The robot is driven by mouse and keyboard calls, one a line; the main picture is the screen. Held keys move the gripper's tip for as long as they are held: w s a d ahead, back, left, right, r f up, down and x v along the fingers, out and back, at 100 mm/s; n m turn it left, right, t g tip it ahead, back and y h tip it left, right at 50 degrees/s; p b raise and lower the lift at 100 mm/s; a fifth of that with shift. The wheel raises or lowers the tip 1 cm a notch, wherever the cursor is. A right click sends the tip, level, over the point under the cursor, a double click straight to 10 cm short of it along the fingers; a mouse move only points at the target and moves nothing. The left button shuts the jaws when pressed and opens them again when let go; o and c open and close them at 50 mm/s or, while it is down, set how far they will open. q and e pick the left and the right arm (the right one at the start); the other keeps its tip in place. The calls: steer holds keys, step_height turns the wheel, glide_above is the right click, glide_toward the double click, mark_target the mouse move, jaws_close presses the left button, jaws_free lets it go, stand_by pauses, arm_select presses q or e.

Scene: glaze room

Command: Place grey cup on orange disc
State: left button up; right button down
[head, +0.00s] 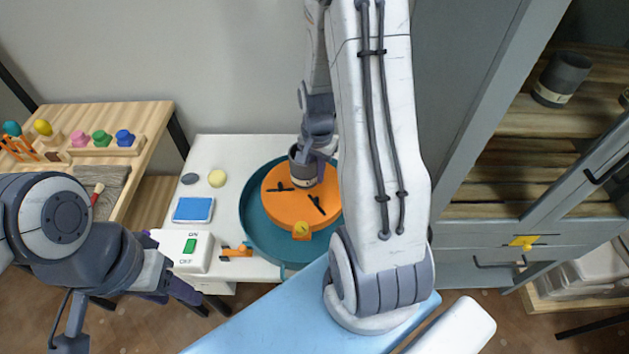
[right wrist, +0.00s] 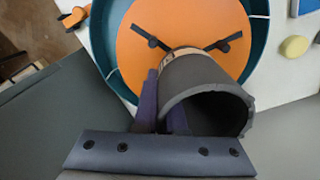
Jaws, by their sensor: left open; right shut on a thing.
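The grey cup (head: 303,168), dark with a pale band near its base, is in the grip of my right gripper (head: 318,150). It is over the far part of the orange disc (head: 290,209), base toward the disc; I cannot tell whether it touches. In the right wrist view the cup (right wrist: 207,88) lies between the purple fingers (right wrist: 164,108), its open mouth toward the camera. The orange disc (right wrist: 190,30) has black clips on it and sits inside a round teal basin (head: 250,225). My left gripper (head: 178,288) is open, low at the left near the switch box.
A similar dark cup (head: 562,78) stands on the cabinet shelf at right. The white table holds a blue pad (head: 193,209), a yellow sponge (head: 217,178), a grey round piece (head: 189,178) and an ON/OFF switch box (head: 183,262). A wooden bench (head: 120,115) with coloured tools stands left.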

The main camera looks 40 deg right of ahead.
mark_target(315, 184)
steer(key=shift+w+a+f, duration=0.15)
steer(key=shift+w+a, duration=0.05)
steer(key=shift+w, duration=0.05)
steer(key=shift+f, duration=2.05)
steer(key=shift+f, duration=0.1)
steer(key=c, duration=1)
jaws_free()
